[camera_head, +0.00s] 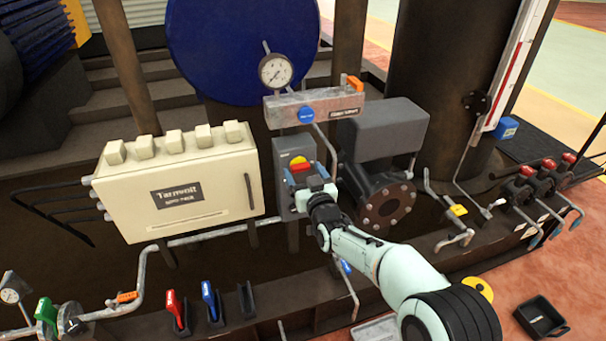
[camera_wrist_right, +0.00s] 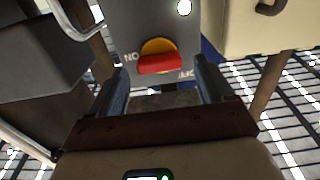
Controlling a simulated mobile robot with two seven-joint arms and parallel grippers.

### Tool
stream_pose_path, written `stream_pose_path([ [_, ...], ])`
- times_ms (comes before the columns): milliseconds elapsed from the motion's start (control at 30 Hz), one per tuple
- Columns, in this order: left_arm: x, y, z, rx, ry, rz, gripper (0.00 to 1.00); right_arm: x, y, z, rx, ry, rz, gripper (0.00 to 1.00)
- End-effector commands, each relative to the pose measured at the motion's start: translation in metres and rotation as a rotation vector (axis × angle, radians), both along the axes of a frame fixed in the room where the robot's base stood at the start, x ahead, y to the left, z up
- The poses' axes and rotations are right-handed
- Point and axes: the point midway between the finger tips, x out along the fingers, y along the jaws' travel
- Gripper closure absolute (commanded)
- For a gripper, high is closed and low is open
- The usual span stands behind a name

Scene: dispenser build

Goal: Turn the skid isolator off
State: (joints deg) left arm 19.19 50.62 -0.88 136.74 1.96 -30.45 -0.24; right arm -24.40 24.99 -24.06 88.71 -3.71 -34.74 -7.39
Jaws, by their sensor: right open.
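The skid isolator (camera_head: 283,152) is a grey upright box with a red handle on a yellow disc, right of the cream cabinet. In the right wrist view the red handle (camera_wrist_right: 157,64) lies roughly crosswise over the yellow disc (camera_wrist_right: 158,44). Upside-down ON and OFF lettering shows beside it, ON at left and OFF at lower right. My right gripper (camera_head: 305,178) is open in front of the isolator. In the wrist view its fingers (camera_wrist_right: 160,78) stand either side of the handle, with visible gaps. Contact is not seen. My left gripper is not in view.
The cream cabinet (camera_head: 178,190) stands close at left. A pressure gauge (camera_head: 275,71) and a grey bracket (camera_head: 335,104) are above. A grey motor with a flange (camera_head: 386,207) is close at right. Red and blue levers (camera_head: 210,300) stand at the front edge.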

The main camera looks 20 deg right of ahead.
Motion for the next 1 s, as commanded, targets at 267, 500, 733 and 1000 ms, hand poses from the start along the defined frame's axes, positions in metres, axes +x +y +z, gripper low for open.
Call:
stream_pose_path([
  [267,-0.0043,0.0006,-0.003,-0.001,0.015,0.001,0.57,0.0098,0.0002,-0.0002,0.001,0.001,0.0,0.19],
  [500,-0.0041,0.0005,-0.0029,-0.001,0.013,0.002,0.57,0.0096,0.0002,-0.0001,0.001,0.001,0.0,0.39],
  [733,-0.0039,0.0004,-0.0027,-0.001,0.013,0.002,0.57,0.0095,0.0003,0.0,0.0,0.001,0.0,0.75],
  [1000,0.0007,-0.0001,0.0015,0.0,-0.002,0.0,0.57,0.0094,0.0006,0.0,-0.05,-0.001,0.0,0.75],
])
